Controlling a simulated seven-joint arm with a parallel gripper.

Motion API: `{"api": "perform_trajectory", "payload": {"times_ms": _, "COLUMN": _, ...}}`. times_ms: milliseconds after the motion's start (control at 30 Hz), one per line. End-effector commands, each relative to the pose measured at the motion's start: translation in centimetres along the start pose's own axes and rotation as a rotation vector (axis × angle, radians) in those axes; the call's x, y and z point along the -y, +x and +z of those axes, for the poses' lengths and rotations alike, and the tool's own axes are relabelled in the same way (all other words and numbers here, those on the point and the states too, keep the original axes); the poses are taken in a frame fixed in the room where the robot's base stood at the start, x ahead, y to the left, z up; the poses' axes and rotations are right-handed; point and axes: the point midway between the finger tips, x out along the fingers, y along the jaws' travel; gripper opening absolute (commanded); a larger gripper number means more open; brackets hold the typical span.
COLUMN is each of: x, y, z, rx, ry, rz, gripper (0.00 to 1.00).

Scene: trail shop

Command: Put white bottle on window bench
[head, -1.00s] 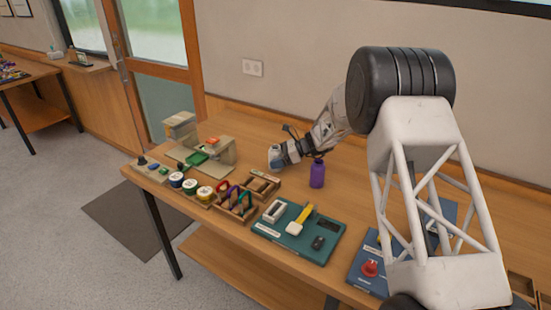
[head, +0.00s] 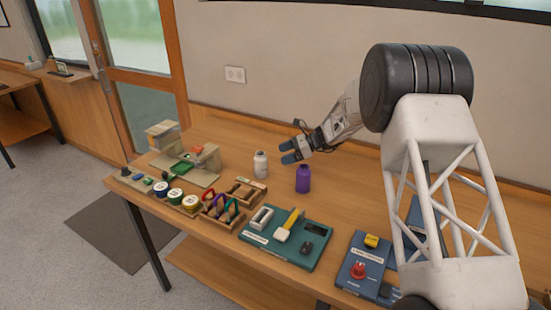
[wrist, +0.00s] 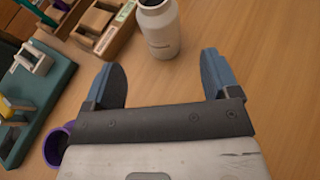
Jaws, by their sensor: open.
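The white bottle (head: 261,165) stands upright on the wooden table, left of a purple bottle (head: 303,179). My gripper (head: 288,152) is open and empty, a little to the right of the white bottle and apart from it. In the wrist view, the white bottle (wrist: 158,30) stands beyond the two blue fingertips of my gripper (wrist: 163,80), with bare wood between them. Its dark top is cut by the frame edge. A wooden ledge under the window at the far left (head: 72,72) may be the window bench; I cannot tell for sure.
The purple bottle also shows in the wrist view (wrist: 54,146), beside my gripper. A teal board (head: 287,240), a wooden rack with coloured loops (head: 222,208) and tape rolls (head: 176,196) line the front edge. The table's back strip is clear.

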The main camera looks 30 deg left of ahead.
Motion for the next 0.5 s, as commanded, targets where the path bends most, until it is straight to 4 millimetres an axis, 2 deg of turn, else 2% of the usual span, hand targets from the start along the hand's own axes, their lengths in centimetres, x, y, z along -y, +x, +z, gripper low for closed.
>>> {"api": "perform_trajectory", "payload": {"times_ms": 200, "x": 0.0, "y": -1.5, "z": 0.0, "rx": 0.0, "ry": 0.0, "rz": 0.0, "gripper": 0.82}}
{"api": "perform_trajectory", "payload": {"times_ms": 500, "x": 0.0, "y": -1.7, "z": -0.1, "rx": 0.0, "ry": 0.001, "rz": 0.001, "gripper": 0.82}}
